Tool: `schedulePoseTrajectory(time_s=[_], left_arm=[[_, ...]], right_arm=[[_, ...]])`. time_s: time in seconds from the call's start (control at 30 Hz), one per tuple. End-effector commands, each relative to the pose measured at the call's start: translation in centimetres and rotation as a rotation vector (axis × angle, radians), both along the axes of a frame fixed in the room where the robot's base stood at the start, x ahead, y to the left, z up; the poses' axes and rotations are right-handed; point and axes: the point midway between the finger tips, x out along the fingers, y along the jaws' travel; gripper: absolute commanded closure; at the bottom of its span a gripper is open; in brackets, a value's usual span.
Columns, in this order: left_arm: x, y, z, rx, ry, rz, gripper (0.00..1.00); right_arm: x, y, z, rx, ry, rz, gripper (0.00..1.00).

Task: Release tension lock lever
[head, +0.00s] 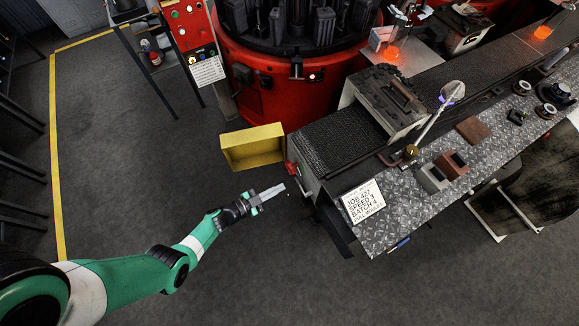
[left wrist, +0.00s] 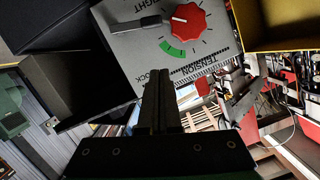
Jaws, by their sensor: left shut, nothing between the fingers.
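In the left wrist view, a light grey panel (left wrist: 215,55) carries a red knob (left wrist: 192,24) and lettering that reads TENSION and, partly covered, LOCK. In the head view my left gripper (head: 284,187) is beside the near end of the conveyor, where a small red part (head: 291,169) shows. The lever itself cannot be made out there.
A yellow bin (head: 252,147) stands on the floor just behind my left gripper. The conveyor bench (head: 375,225) with a job sign (head: 362,202) is to the right. A red machine base (head: 285,85) stands behind. The floor in front is clear.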

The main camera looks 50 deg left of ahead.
Motion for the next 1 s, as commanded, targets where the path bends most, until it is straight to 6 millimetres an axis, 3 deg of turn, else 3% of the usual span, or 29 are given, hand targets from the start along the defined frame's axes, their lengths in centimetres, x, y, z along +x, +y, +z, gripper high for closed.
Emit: schedulePoseTrajectory(time_s=[0.13,0.33,0.9,1.0], left_arm=[[-2.1,0.3,0.7,-0.001,0.001,0.003,1.0],[-2.9,0.3,0.7,-0.001,-0.001,0.0,1.0],[-2.7,-0.1,0.6,-0.001,0.0,-0.013,1.0],[-0.5,-1.2,2.0,0.024,-0.033,-0.077,1.0]], right_arm=[[0.0,0.0,1.1,0.0,0.0,0.0,0.5],[0.0,0.0,1.2,0.0,0.0,0.0,0.5],[0.0,0.0,1.2,0.0,0.0,0.0,0.5],[0.0,0.0,1.2,0.0,0.0,0.0,0.5]])
